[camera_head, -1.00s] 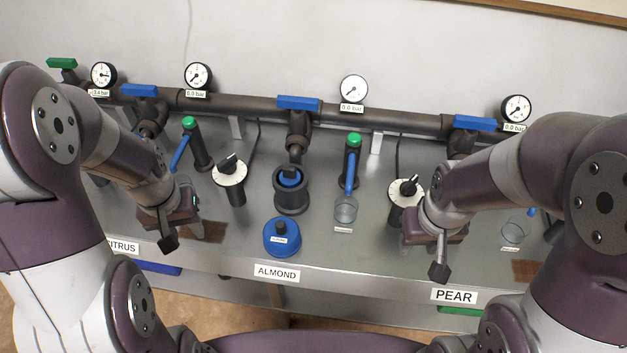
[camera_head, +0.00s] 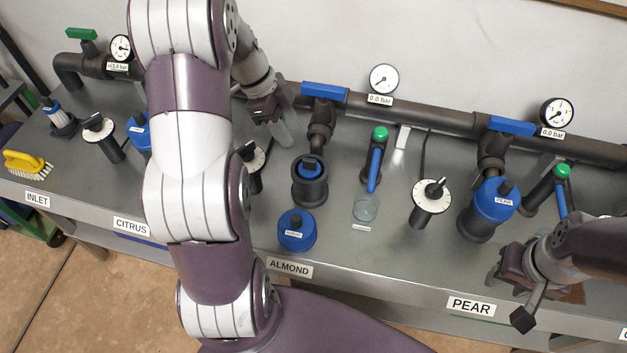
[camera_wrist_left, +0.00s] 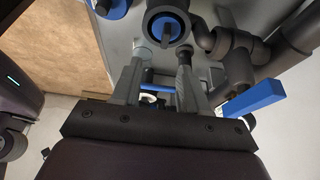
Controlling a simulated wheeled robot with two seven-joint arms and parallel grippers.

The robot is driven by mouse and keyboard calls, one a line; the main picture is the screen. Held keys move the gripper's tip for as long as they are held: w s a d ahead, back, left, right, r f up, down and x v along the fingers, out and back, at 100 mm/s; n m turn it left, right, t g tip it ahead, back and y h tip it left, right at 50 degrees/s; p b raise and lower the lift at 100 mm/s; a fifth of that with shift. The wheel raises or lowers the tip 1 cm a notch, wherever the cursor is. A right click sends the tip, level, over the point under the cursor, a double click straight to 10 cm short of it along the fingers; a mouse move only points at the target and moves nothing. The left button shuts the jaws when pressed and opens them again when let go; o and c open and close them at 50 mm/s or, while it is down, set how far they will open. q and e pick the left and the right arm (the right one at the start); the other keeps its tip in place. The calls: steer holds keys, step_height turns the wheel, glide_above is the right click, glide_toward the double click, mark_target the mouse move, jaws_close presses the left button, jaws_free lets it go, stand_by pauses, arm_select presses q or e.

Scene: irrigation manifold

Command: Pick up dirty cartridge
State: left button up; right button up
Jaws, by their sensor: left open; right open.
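The black ALMOND filter housing (camera_head: 309,190) stands open. A cartridge with a blue top (camera_head: 311,165) sits inside it; most of the cartridge is hidden, so I cannot tell if it is dirty. The housing's blue lid (camera_head: 297,230) lies on the bench in front. My left gripper (camera_head: 283,128) is open and empty, above the bench to the upper left of the housing. In the left wrist view, its fingers (camera_wrist_left: 160,78) are apart, with the blue-topped cartridge (camera_wrist_left: 167,27) ahead of them. My right gripper (camera_head: 502,272) is open at the right, near the PEAR label.
A dark pipe (camera_head: 440,118) with blue valve handles runs along the back. The capped PEAR housing (camera_head: 490,205), a dial (camera_head: 432,198) and a clear cup (camera_head: 366,207) stand to the right. A yellow brush (camera_head: 27,163) lies at far left. My left arm hides part of the bench.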

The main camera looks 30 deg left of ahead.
mark_target(308, 159)
arm_select(q)
steer(key=x, duration=1)
steer(key=shift+w+a+f+b, duration=0.1)
steer(key=shift+w+f+b, duration=0.1)
steer(key=shift+w+b, duration=0.15)
steer(key=shift+w+f, duration=0.15)
steer(key=shift+f, duration=0.25)
jaws_close()
arm_select(e)
step_height(308, 159, down, 3)
steer(key=shift+w+r, duration=0.15)
steer(key=shift+r, duration=0.05)
